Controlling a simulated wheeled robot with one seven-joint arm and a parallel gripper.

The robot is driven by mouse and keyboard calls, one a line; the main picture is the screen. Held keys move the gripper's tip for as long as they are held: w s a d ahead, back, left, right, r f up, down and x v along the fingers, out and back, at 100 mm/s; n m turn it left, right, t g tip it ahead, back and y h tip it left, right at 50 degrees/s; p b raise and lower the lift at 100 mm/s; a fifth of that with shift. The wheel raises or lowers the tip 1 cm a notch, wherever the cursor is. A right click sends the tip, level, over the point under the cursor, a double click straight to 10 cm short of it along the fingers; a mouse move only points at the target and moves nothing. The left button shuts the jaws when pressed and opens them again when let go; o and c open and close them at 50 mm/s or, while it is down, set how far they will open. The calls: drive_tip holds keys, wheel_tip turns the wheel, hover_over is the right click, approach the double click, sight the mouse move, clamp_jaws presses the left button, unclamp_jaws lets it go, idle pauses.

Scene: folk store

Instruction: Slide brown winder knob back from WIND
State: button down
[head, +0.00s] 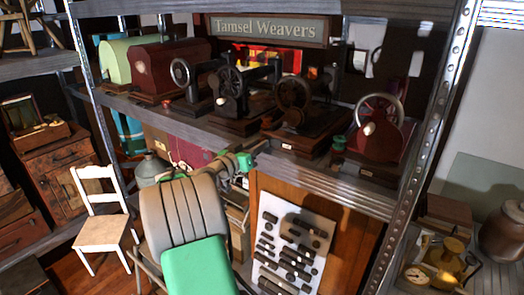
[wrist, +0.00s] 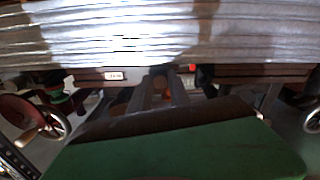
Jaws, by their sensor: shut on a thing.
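The brown sewing machine (head: 295,97) stands on the shelf, its base by a small white label (head: 288,147). My gripper (head: 245,160) is at the shelf's front edge, just left of that base in the head view. In the wrist view, which looks upside down, its two dark fingers (wrist: 165,87) are shut on a small brown-orange thing, the winder knob (wrist: 160,82), mostly hidden between them. The label (wrist: 115,75) shows beside the fingers. No WIND marking can be read.
A dark machine (head: 232,92) stands left of the brown one and a red machine (head: 375,135) with a green knob (head: 338,142) stands right. The metal shelf edge (head: 330,180) runs below them. A metal post (head: 425,120) rises at the right.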

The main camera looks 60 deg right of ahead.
drive_tip(key=c, duration=1.4)
unclamp_jaws()
drive_tip(key=shift+w, duration=0.35)
drive_tip(key=shift+c, duration=0.2)
drive_tip(key=shift+o, duration=1)
drive_tip(key=shift+s, duration=0.1)
drive_tip(key=w+a+b, duration=0.1)
drive_tip(key=a+b, duration=0.1)
drive_tip(key=a, duration=0.5)
drive_tip(key=shift+w+a, duration=0.15)
drive_tip(key=shift+a, duration=0.25)
